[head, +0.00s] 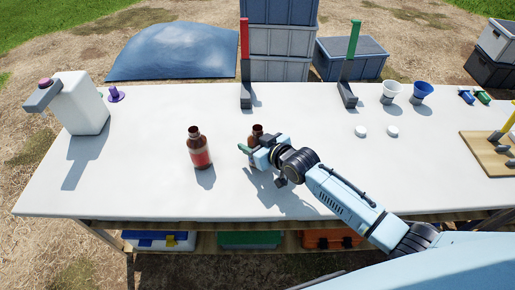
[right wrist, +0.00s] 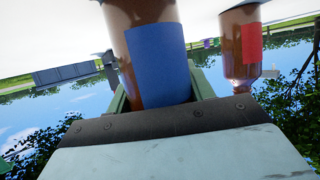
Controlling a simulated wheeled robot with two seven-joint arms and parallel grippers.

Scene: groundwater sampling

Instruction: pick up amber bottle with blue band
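The amber bottle with the blue band (right wrist: 158,62) fills the upper middle of the right wrist view. In the head view its brown neck (head: 256,131) shows behind my right gripper (head: 250,149), which hides the rest. The bottle is between the green fingers of my right gripper (right wrist: 158,98). No clear gap shows beside it, but I cannot tell whether the fingers press on it. It appears to be upright on the table. My left gripper is not in view.
An amber bottle with a red band (head: 200,153) stands left of the gripper, also seen in the right wrist view (right wrist: 240,45). A white jug (head: 80,105), red post (head: 245,60), green post (head: 350,65), two white caps (head: 361,131) and cups (head: 421,92) are on the white table (head: 130,185).

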